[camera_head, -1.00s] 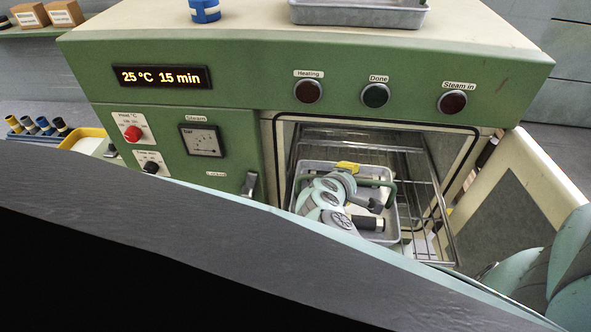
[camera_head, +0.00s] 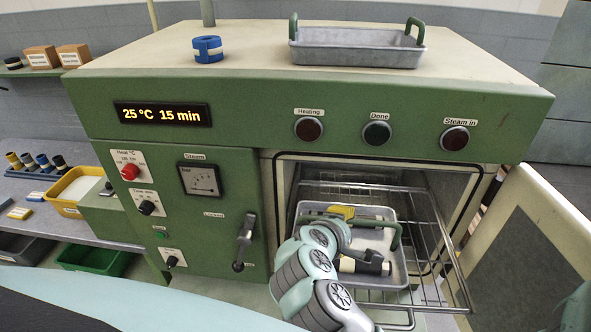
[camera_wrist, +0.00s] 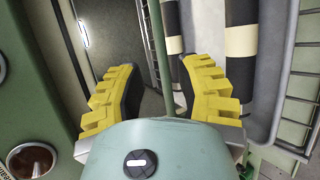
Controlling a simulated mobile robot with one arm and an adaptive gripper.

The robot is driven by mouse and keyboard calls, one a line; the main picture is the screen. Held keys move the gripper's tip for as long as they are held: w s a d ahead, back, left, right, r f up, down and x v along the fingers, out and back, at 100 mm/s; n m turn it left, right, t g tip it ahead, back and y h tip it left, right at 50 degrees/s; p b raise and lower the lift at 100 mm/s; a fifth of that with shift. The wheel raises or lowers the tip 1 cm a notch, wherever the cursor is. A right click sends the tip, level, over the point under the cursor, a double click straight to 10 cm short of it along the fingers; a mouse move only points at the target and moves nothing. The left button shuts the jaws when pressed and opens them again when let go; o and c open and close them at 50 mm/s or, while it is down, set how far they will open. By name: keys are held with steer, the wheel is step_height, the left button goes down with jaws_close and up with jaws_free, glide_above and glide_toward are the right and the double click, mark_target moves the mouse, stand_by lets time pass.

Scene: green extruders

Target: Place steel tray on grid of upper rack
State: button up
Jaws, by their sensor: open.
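A steel tray (camera_head: 399,268) with green handles rests on the upper wire rack (camera_head: 437,240) inside the open steam chamber. Black and cream cylindrical extruders (camera_head: 362,264) lie in it; they also show in the wrist view (camera_wrist: 241,42). My gripper (camera_head: 342,212) reaches over the tray from the front and hides part of its left side. In the wrist view, the yellow fingers of my gripper (camera_wrist: 160,82) stand apart, with a green handle bar (camera_wrist: 160,50) running between them. I cannot tell whether either finger touches the bar.
A second steel tray (camera_head: 357,56) and a blue roll (camera_head: 208,49) stand on top of the green cabinet (camera_head: 240,115). The chamber door (camera_head: 525,245) is swung open on the right. A yellow bin (camera_head: 77,190) and a green bin (camera_head: 95,257) are at the left.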

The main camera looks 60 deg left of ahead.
steer(key=b+v, duration=0.2)
steer(key=v, duration=0.3)
steer(key=shift+s+r, duration=0.15)
steer(key=shift+s, duration=0.1)
stand_by(0.5)
